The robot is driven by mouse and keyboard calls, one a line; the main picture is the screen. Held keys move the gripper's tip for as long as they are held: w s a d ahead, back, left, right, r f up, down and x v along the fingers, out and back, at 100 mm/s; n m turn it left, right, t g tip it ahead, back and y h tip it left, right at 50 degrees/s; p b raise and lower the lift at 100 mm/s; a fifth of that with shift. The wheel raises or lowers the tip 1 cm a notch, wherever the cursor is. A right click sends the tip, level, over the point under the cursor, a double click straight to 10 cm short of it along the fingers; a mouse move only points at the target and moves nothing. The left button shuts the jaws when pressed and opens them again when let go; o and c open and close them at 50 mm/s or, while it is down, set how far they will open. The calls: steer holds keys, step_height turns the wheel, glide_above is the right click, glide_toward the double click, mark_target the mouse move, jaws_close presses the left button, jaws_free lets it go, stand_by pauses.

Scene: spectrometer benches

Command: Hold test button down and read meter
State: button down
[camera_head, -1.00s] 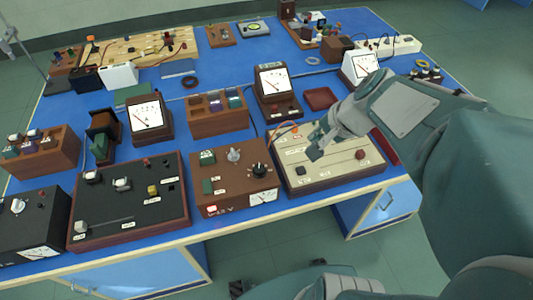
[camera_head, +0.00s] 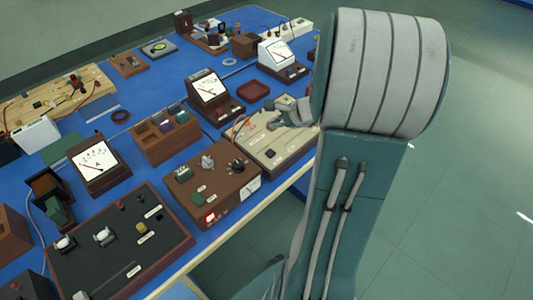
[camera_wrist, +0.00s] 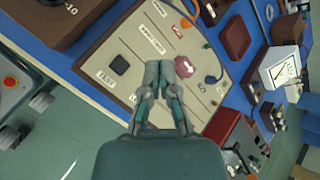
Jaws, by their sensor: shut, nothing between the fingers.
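The cream panel (camera_head: 290,148) in its dark wooden frame also fills the middle of the wrist view (camera_wrist: 195,98). In the wrist view a black button (camera_wrist: 119,65) sits on it beside a label that seems to read TEST. A red knob (camera_wrist: 184,66) lies to the right of the fingertips. My gripper (camera_wrist: 160,68) is shut and empty over the panel, between button and knob; I cannot tell whether it touches. In the head view my gripper (camera_head: 276,122) is at the panel's far part. A dial meter (camera_head: 209,88) stands behind the panel, a white-cased one (camera_head: 278,54) further right.
A brown box with knobs (camera_head: 212,186) stands left of the panel, with a black control box (camera_head: 120,245) nearer. A red tray (camera_head: 254,91) lies behind. Orange and blue leads cross the panel (camera_wrist: 180,12). The table's near edge is close to the panel.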

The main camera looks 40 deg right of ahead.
mark_target(272, 152)
steer(key=a+f, duration=0.1)
steer(key=f, duration=0.2)
steer(key=shift+a, duration=0.4)
steer(key=f, duration=0.2)
steer(key=d+f, duration=0.1)
steer(key=f, duration=0.1)
steer(key=shift+d+f, duration=0.1)
steer(key=shift+f, duration=0.35)
steer(key=shift+a+f, duration=0.35)
steer(key=shift+d, duration=0.25)
steer(key=shift+a, duration=0.15)
steer(key=shift+f, duration=0.1)
steer(key=shift+f, duration=0.25)
